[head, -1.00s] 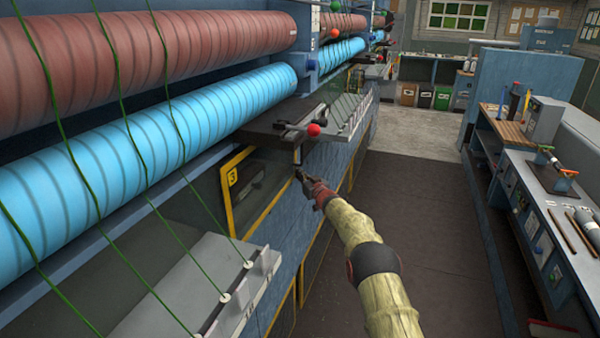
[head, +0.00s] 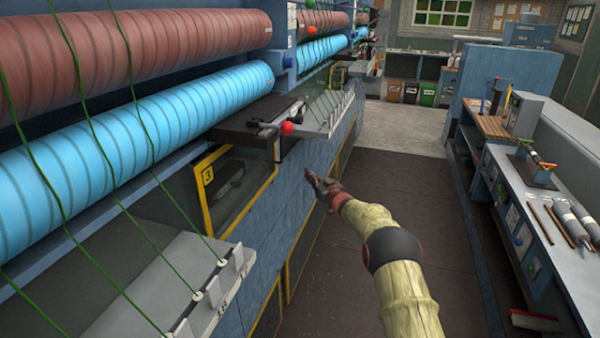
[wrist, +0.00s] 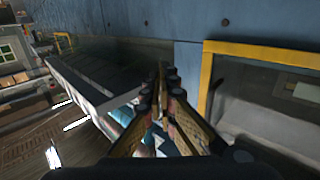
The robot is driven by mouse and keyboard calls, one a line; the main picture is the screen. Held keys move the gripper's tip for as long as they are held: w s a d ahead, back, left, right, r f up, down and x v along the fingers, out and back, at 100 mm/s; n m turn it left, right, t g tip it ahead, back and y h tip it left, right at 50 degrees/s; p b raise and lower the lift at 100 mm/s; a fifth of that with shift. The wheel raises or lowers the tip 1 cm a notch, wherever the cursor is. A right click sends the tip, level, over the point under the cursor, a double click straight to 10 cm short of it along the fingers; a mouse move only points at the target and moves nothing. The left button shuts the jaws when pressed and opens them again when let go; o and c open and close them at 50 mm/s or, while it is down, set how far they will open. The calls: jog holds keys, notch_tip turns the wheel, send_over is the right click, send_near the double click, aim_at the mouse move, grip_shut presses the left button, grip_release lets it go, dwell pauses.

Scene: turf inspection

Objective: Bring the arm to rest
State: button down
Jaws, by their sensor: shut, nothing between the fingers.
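My gripper (head: 313,180) is shut and empty at the end of my outstretched arm. In the head view it hangs in front of the blue machine side, to the right of the yellow-framed window (head: 240,187) marked 3, apart from it. In the wrist view the fingers (wrist: 161,75) meet at their tips with nothing between them. The yellow frame (wrist: 206,75) shows at the right there, and the blue panel (wrist: 185,28) lies behind.
Brown and blue rollers (head: 150,115) with green strands run along the left. A red knob (head: 287,128) sits on a lever above the gripper. A workbench (head: 520,200) with tools stands at the right. The dark floor aisle (head: 400,180) between is clear.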

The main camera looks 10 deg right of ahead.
jog(key=s+d+f+m+g+h, duration=0.1)
jog(key=s+d+f+g+h, duration=0.2)
jog(key=f, duration=0.5)
jog(key=s+d+f+m+g+h, duration=0.1)
jog(key=s+d+f+h, duration=0.15)
jog(key=d+f, duration=0.4)
jog(key=s+d+f+m+g+h, duration=0.1)
jog(key=s+g, duration=0.1)
jog(key=s, duration=0.3)
jog(key=s+d+f+g+h, duration=0.1)
jog(key=s+d+g, duration=0.1)
jog(key=s, duration=0.3)
jog(key=s+a+r+g+b, duration=0.1)
jog(key=s+a+r, duration=0.2)
jog(key=s, duration=1.6)
jog(key=s+a+r+m+g+b, duration=0.1)
jog(key=s+r, duration=0.9)
jog(key=s, duration=1)
jog(key=s+a+r+g+b, duration=0.1)
jog(key=s+a+r, duration=0.3)
jog(key=s, duration=1.6)
notch_tip(320, 180, up, 3)
jog(key=shift+s+a+f+y+b, duration=0.15)
jog(key=shift+a+y+b, duration=0.2)
jog(key=shift+b, duration=0.5)
